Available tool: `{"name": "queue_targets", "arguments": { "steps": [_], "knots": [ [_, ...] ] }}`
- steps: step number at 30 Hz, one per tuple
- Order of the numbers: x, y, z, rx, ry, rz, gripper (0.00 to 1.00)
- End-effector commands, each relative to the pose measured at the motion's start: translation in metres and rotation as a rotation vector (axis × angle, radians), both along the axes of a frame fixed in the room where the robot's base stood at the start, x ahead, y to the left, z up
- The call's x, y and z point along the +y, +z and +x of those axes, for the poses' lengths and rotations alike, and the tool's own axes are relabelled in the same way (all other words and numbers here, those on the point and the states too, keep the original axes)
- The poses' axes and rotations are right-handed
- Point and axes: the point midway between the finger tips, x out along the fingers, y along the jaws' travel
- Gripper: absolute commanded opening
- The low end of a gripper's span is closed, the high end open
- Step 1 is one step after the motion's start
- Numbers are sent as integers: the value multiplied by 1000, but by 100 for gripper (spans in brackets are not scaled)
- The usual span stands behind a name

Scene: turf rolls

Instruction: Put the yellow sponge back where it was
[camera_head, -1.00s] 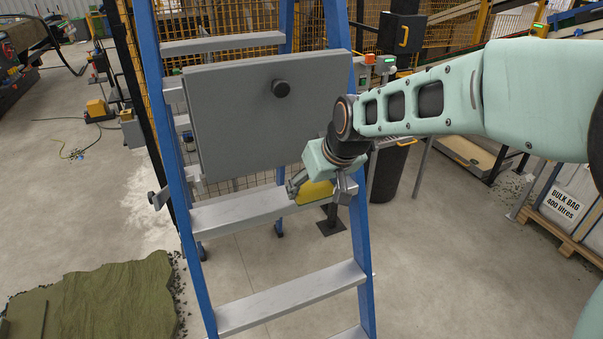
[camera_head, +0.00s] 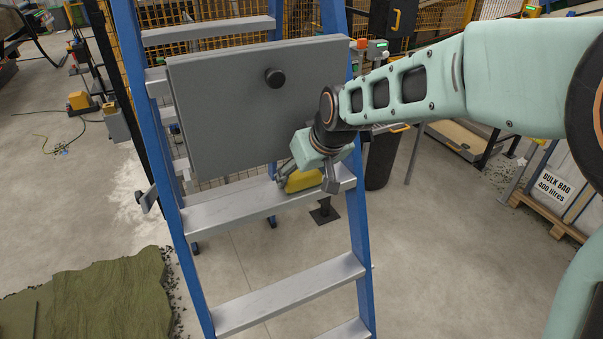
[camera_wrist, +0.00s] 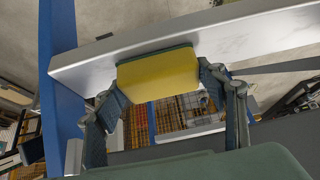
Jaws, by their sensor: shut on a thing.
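The yellow sponge (camera_head: 303,181) is between the fingers of my gripper (camera_head: 305,184), at the right part of a grey ladder step (camera_head: 225,209). In the wrist view the sponge (camera_wrist: 158,70) shows its yellow face and a thin green edge, with a finger of my gripper (camera_wrist: 165,95) at each side. The step (camera_wrist: 250,35) runs right behind it in that view. I cannot tell whether the sponge rests on the step or is just above it.
A grey panel (camera_head: 225,110) with a black knob (camera_head: 274,77) stands on the ladder just behind and left of my gripper. The blue ladder rail (camera_head: 362,240) is close on the right. Green turf (camera_head: 95,300) lies on the floor at lower left.

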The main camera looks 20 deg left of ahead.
Motion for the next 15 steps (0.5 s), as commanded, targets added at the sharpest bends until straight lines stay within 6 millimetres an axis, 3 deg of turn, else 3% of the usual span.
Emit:
{"name": "queue_targets", "arguments": {
  "steps": [5, 6, 11, 15],
  "knots": [
    [0, -4, 0, 0, 0, 0, 42],
    [0, -4, 0, 0, 0, 0, 66],
    [0, -3, 0, 0, 0, 0, 82],
    [0, -3, 0, 1, 0, -1, 82]
  ]
}}
